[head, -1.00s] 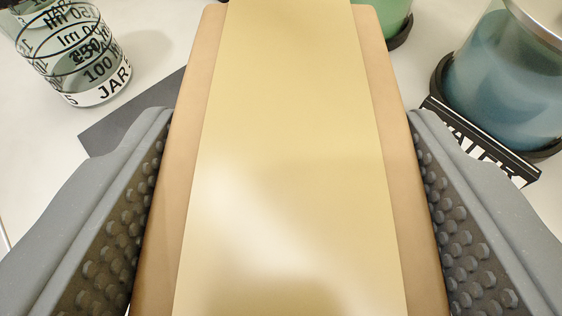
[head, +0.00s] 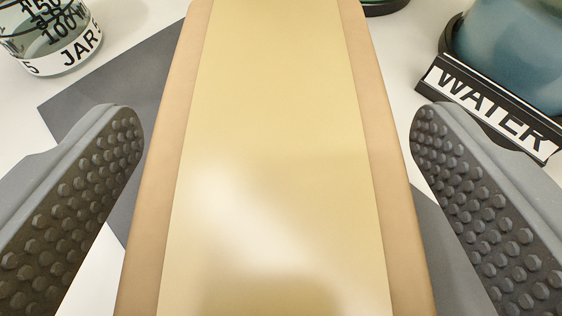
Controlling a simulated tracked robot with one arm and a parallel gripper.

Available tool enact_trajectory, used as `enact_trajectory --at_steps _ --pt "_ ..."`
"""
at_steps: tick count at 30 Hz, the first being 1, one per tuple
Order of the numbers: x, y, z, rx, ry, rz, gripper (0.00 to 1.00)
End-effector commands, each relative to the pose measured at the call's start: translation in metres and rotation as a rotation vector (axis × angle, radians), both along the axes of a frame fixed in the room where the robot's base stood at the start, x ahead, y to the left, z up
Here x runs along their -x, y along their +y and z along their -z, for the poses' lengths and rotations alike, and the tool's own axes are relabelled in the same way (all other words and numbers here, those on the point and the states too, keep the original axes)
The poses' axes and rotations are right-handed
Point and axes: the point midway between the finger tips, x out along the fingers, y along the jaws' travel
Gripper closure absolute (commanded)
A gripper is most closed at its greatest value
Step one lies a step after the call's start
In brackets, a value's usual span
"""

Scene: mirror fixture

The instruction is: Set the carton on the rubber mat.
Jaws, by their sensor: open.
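The carton (head: 275,120) is a tan box with a wide, shiny yellow band down its middle. It fills the centre of the head view, between the two fingers of my gripper (head: 278,115).
A glass jar (head: 45,40) with black lettering stands at the upper left. A blue container (head: 520,50) stands at the upper right behind a black-and-white WATER sign (head: 495,105), near the right finger. Part of a dark round base (head: 385,8) shows at the top. The white surface is clear elsewhere.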

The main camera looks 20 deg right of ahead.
Motion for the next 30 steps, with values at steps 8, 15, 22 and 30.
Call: enact_trajectory --at_steps 8,15,22,30 --pt "0.025 0.009 -0.016 0.000 -0.003 0.002 0.18" --pt "0.060 0.024 -0.031 0.002 -0.002 0.000 0.18" --pt "0.087 0.036 -0.042 0.001 -0.002 0.001 0.18" --pt "0.101 0.043 -0.047 0.000 0.000 -0.002 0.18"
